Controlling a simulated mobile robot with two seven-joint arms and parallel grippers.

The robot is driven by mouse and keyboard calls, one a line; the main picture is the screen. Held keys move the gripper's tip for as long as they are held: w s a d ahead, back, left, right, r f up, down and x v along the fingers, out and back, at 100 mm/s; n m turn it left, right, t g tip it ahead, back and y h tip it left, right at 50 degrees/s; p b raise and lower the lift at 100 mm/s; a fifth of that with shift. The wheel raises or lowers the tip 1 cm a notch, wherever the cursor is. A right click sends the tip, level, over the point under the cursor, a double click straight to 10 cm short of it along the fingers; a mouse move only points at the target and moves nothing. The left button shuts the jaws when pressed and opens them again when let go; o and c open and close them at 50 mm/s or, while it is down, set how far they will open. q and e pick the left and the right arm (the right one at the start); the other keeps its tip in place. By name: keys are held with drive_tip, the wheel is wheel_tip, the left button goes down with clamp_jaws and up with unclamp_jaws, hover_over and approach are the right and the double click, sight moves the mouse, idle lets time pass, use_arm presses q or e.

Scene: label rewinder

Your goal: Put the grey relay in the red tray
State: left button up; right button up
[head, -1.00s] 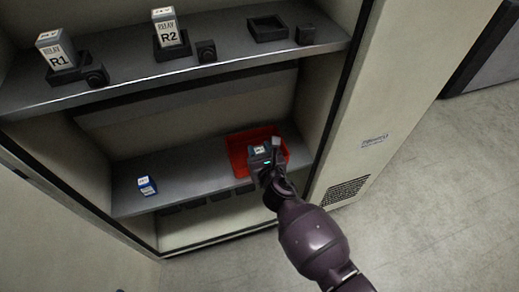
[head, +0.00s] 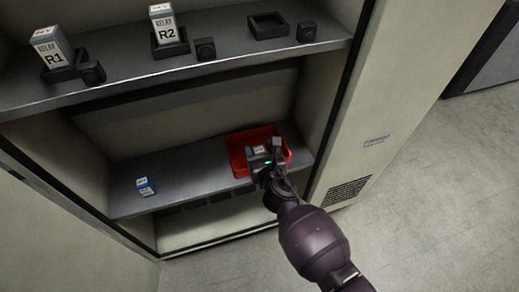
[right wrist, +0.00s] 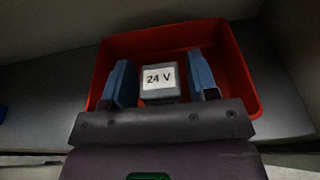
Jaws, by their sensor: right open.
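The grey relay (right wrist: 157,80), with a white "24 V" label, is inside the red tray (right wrist: 235,70). In the head view the relay (head: 259,149) shows only in small part behind my right gripper (head: 266,152), inside the red tray (head: 238,150) on the lower shelf. In the right wrist view my right gripper (right wrist: 161,84) is open. Its two blue-grey fingers stand on either side of the relay, with a gap at each side. The relay's lower part is hidden by the gripper body. My left gripper is not in view.
A blue relay (head: 145,187) stands on the lower shelf, left of the tray. Relays R1 (head: 53,50) and R2 (head: 163,25) sit in black holders on the upper shelf, beside an empty holder (head: 268,27). The lower shelf between the blue relay and tray is clear.

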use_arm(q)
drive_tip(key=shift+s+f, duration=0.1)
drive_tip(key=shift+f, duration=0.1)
use_arm(e)
drive_tip(key=shift+s+f, duration=0.25)
drive_tip(key=shift+f, duration=0.25)
drive_tip(key=shift+s+f, duration=0.2)
drive_tip(key=shift+f, duration=0.25)
drive_tip(key=shift+w+r+p, duration=0.15)
drive_tip(key=shift+r+p, duration=0.25)
drive_tip(key=shift+r, duration=0.2)
drive_tip(key=shift+s+d+r, duration=0.15)
drive_tip(key=shift+s+r, duration=0.05)
drive_tip(key=shift+s, duration=0.05)
use_arm(q)
drive_tip(key=p, duration=0.1)
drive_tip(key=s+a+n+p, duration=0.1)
drive_tip(key=p, duration=0.1)
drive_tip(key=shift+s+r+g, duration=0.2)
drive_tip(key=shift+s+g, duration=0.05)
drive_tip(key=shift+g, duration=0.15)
use_arm(e)
drive_tip(key=v, duration=1.1)
drive_tip(key=shift+r, duration=0.4)
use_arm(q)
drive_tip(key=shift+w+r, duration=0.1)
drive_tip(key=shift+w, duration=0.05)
